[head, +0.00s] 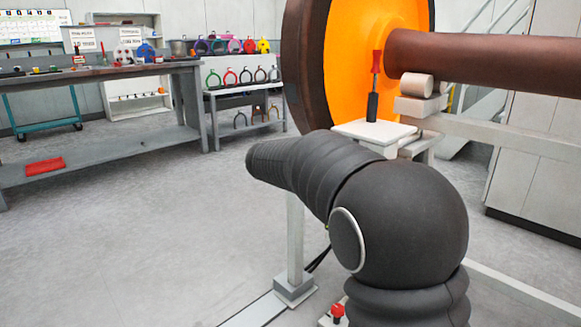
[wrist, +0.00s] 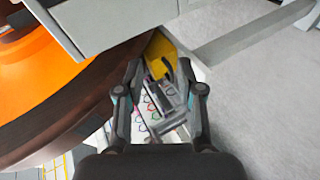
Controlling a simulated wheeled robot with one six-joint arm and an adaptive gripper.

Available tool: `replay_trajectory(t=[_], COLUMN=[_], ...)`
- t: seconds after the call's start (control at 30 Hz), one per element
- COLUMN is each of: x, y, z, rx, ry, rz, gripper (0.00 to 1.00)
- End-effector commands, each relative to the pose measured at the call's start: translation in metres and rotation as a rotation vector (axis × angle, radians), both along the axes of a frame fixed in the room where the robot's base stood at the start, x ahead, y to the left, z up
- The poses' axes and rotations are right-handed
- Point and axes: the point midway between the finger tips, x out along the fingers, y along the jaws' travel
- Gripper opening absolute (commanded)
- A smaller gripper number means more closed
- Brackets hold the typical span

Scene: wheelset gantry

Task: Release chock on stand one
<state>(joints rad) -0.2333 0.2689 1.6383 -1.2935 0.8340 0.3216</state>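In the wrist view, my gripper (wrist: 160,66) points down with its two fingers spread apart. Beyond the fingertips is a yellow wedge-shaped chock (wrist: 157,48) with a black curved part, close beside the dark rim of the wheel (wrist: 100,80). I see no clear contact between the fingers and the chock. Grey metal parts (wrist: 178,115) show between the fingers, partly hidden. In the head view, the orange-faced wheel (head: 345,60) stands on its axle; the chock and my gripper are hidden there behind my dark arm.
A workbench (head: 100,75) and a rack of coloured loops (head: 240,90) stand at the left. A red button (head: 337,310) is low in front.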

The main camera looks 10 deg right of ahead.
Motion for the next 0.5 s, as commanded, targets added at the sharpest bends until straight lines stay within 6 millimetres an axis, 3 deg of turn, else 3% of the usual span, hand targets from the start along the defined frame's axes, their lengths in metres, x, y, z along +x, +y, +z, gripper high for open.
replay_trajectory(t=[0.03, 0.1, 0.2, 0.3, 0.5], x=[0.022, 0.048, 0.076, 0.095, 0.112], y=[0.012, 0.027, 0.047, 0.062, 0.072], z=[-0.013, -0.02, -0.03, -0.037, -0.043], rx=[-0.044, -0.101, -0.169, -0.216, -0.253], ry=[-0.009, -0.03, -0.056, -0.077, -0.094], rz=[0.029, 0.066, 0.113, 0.146, 0.174], gripper=[0.37, 0.37, 0.37, 0.37, 0.37])
